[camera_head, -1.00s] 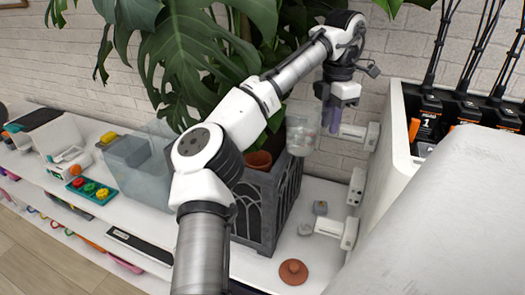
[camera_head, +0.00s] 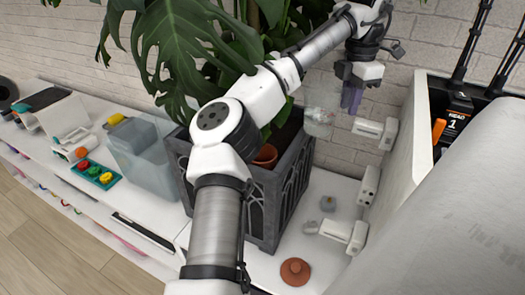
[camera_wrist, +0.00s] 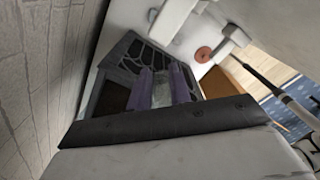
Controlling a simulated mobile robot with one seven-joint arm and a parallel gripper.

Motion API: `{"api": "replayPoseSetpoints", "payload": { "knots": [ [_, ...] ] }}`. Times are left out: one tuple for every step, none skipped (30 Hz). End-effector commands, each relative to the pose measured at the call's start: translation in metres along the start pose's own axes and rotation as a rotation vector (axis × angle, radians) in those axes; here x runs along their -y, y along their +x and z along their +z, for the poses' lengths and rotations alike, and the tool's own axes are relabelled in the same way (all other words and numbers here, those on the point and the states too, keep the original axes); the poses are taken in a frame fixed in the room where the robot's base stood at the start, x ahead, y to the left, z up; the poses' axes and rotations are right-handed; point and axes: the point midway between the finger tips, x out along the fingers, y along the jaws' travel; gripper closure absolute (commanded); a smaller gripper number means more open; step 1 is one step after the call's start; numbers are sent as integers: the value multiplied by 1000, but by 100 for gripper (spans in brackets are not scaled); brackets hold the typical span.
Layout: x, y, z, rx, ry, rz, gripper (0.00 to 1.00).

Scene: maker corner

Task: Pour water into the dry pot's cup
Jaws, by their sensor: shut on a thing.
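My gripper (camera_head: 352,97), with purple fingers, is shut on a clear glass (camera_head: 320,117) at the upper right of the head view. The fingers and part of the glass (camera_wrist: 162,90) also show in the wrist view. The glass is high beside the planter's right back corner; its water and exact tilt are hard to make out. The dark grey pot (camera_head: 296,190) with arched panels holds a large leafy plant (camera_head: 190,50). A small terracotta cup (camera_head: 266,155) sits inside the pot, partly behind its rim and my arm.
White wall-side devices (camera_head: 375,132) stick out at the right, close to my gripper. A clear bin (camera_head: 146,160) stands left of the pot. Large leaves hang around my arm.

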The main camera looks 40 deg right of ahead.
Motion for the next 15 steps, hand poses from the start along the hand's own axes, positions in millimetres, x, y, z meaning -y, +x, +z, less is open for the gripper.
{"api": "replayPoseSetpoints", "payload": {
  "knots": [
    [0, -1, 0, 0, 0, 1, 100],
    [0, -1, 1, 0, 0, 0, 100],
    [0, -1, 2, 3, 1, 0, 100],
    [0, 0, 1, 7, 1, -1, 100],
    [0, 0, 1, 12, 2, -2, 100],
    [0, 0, 1, 19, 3, -2, 100],
    [0, 0, 1, 26, 3, -2, 100],
    [0, 0, 0, 35, 3, -3, 100],
    [0, 0, -1, 48, 3, -4, 100],
    [0, 0, -2, 59, 3, -4, 100],
    [0, 0, -2, 70, 2, -3, 100],
    [0, -1, -3, 88, 1, -4, 100],
    [0, -2, -4, 102, 1, -4, 100],
    [0, -1, -4, 115, 3, -4, 100],
    [1, -1, -5, 134, 4, -5, 100]
  ]
}}
